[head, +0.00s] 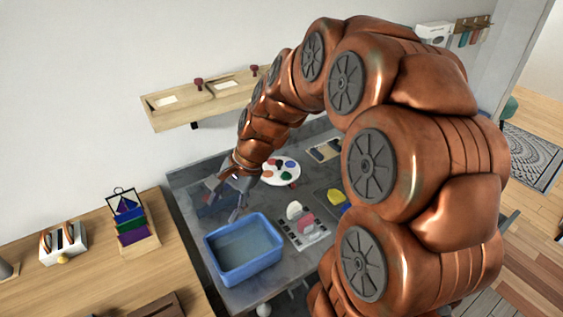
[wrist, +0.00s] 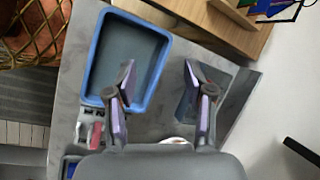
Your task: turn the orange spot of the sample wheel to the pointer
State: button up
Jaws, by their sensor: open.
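The sample wheel (head: 281,170) is a white disc with several coloured spots, among them red, blue, green and orange. It stands toward the back of the grey worktop, and its left edge is close behind my arm. I cannot make out the pointer. My gripper (head: 225,198) is open and empty, to the left of the wheel and apart from it, above the worktop behind the blue bin. In the wrist view, my gripper's two fingers (wrist: 158,72) are spread with nothing between them. A small white edge (wrist: 175,140) shows above the gripper body, perhaps the wheel.
A blue bin (head: 211,244) stands on the worktop's front left; it also shows in the wrist view (wrist: 87,65). A rack with white and pink pieces (head: 312,235) is right of it. A wall shelf (head: 209,108) hangs behind. A wooden table (head: 95,255) stands left.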

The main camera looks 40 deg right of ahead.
jog(key=w+d+f+m+t, duration=0.1)
jog(key=w+d+m, duration=0.3)
jog(key=w, duration=0.1)
jog(key=m+t+h, duration=0.2)
jog(key=m+t, duration=0.4)
jog(key=m, duration=0.9)
send_near(280, 161)
jog(key=shift+w+a+f+b, duration=0.25)
jog(key=shift+w+a+b, duration=0.1)
jog(key=shift+w+b, duration=0.15)
jog(key=shift+w+d+f, duration=0.1)
jog(key=shift+w+f, duration=0.05)
jog(key=shift+p+x, duration=0.65)
jog(key=shift+x, duration=3.05)
jog(key=shift+f, duration=0.15)
jog(key=shift+c, duration=0.4)
grip_shut()
